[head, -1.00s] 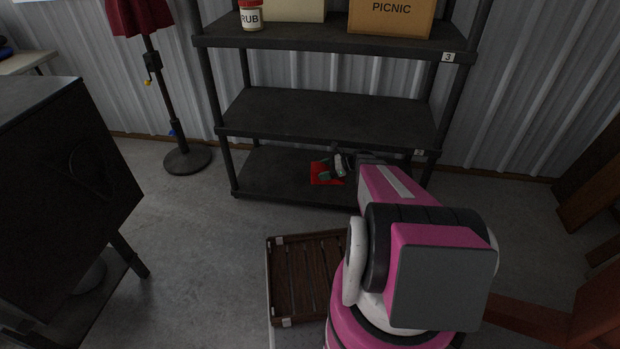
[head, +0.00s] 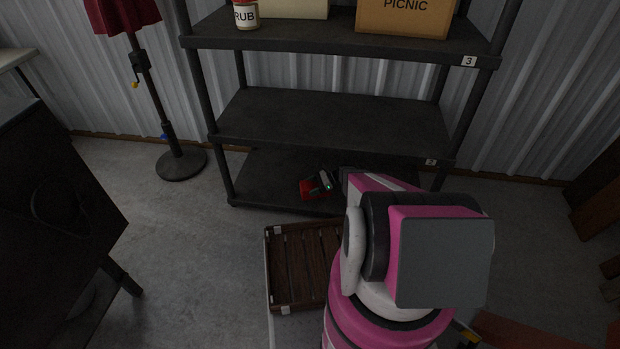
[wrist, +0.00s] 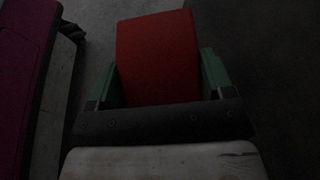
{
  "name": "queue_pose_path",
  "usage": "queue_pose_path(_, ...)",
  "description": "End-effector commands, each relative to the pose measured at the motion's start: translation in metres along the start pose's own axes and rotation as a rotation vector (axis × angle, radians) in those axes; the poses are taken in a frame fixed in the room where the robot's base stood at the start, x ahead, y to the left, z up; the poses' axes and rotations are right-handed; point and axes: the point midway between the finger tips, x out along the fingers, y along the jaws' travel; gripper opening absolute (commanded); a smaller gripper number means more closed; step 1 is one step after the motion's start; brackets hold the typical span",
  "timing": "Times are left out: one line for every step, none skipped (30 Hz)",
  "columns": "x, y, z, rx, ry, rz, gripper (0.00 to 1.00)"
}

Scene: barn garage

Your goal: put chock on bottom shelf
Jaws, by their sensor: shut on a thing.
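The red chock (head: 307,188) shows in the head view at the front of the shelving unit's bottom shelf (head: 262,180). In the wrist view the chock (wrist: 158,58) fills the space between two green fingers. My gripper (head: 321,185) is shut on the chock, at the level of the bottom shelf. In the wrist view my gripper (wrist: 160,82) has one finger on each side of the chock. Whether the chock touches the shelf surface cannot be told. My arm hides the right part of the bottom shelf.
The middle shelf (head: 335,122) is empty above. The upper shelf holds a RUB jar (head: 246,16) and a PICNIC box (head: 405,16). A brown slatted crate (head: 297,265) lies before my base. A dark cabinet (head: 60,200) stands left. The bottom shelf's left part is clear.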

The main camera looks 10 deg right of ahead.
Motion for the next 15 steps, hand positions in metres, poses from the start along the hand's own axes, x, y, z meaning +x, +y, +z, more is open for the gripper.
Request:
queue_pose_path(0.0, 0.001, 0.001, 0.0, -0.002, 0.0, 0.25)
queue_pose_path(0.0, 0.001, 0.001, 0.0, -0.002, 0.0, 0.25)
queue_pose_path(0.0, 0.001, 0.001, 0.0, -0.002, 0.0, 0.25)
queue_pose_path(0.0, 0.001, 0.0, 0.0, -0.002, 0.0, 0.25)
queue_pose_path(0.0, 0.0, 0.0, 0.0, -0.002, 0.0, 0.25)
queue_pose_path(0.001, 0.0, -0.001, 0.0, -0.002, 0.0, 0.25)
queue_pose_path(0.001, 0.0, -0.002, 0.0, -0.002, 0.0, 0.25)
queue_pose_path(0.001, 0.0, -0.003, 0.0, -0.002, -0.001, 0.25)
queue_pose_path(0.002, 0.0, -0.005, 0.0, -0.002, -0.001, 0.25)
queue_pose_path(0.002, 0.0, -0.006, 0.0, -0.002, -0.001, 0.25)
queue_pose_path(0.003, -0.001, -0.008, 0.0, -0.002, -0.001, 0.25)
queue_pose_path(0.004, -0.001, -0.011, 0.0, -0.001, -0.001, 0.25)
queue_pose_path(0.005, -0.001, -0.013, 0.0, -0.002, -0.001, 0.25)
queue_pose_path(0.006, -0.001, -0.015, 0.0, -0.002, -0.001, 0.25)
queue_pose_path(0.007, -0.001, -0.018, 0.0, -0.002, -0.001, 0.25)
